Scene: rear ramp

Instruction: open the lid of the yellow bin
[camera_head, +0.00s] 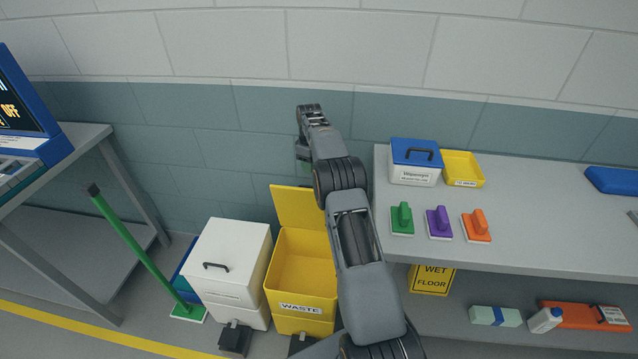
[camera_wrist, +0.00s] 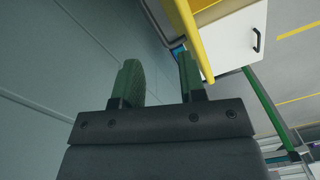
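The yellow bin (camera_head: 302,270) stands on the floor in the middle, with a "WASTE" label on its front. Its yellow lid (camera_head: 297,206) is raised and stands upright at the back, so the bin's inside shows. My arm hides the bin's right side. My gripper (camera_head: 303,160) is above and behind the bin near the wall. In the wrist view, my gripper (camera_wrist: 160,80) has its two green fingers apart with nothing between them. The yellow lid (camera_wrist: 191,40) shows just beyond the right finger; I cannot tell whether they touch.
A white bin (camera_head: 228,262) with a black handle stands left of the yellow bin. A green-handled brush (camera_head: 135,245) leans at the left bench. A grey bench (camera_head: 540,228) with scrub brushes, a blue-lidded box (camera_head: 415,162) and a yellow tray (camera_head: 463,168) is on the right.

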